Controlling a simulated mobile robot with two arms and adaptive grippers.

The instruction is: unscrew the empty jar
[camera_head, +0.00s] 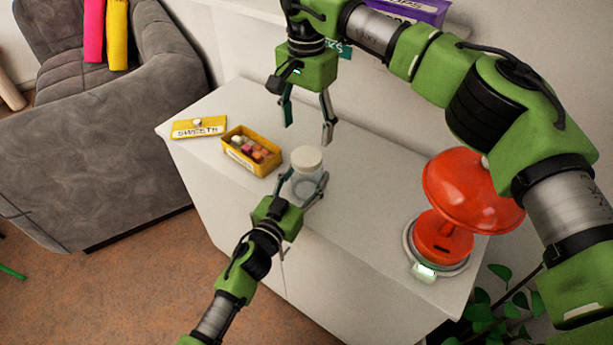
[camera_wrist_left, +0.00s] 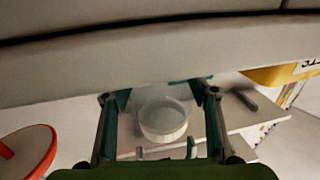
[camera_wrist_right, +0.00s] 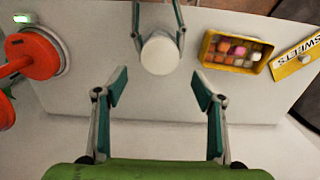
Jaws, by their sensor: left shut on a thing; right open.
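A clear, empty jar (camera_head: 303,188) with a white lid (camera_head: 306,158) stands upright on the white cabinet top. My left gripper (camera_head: 304,192) is shut on the jar's body, one finger on each side. In the left wrist view the jar (camera_wrist_left: 162,120) shows between the fingers. My right gripper (camera_head: 308,134) is open and empty, pointing down behind and above the jar. In the right wrist view the lid (camera_wrist_right: 160,54) lies beyond its open fingertips (camera_wrist_right: 160,88), apart from them. The lid hides most of the jar there.
A yellow box (camera_head: 234,160) of colored pieces stands left of the jar, with a yellow SWEETS lid (camera_head: 199,127) farther left. A purple box (camera_head: 415,10) is at the back. The cabinet top between jar and lamp is clear.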

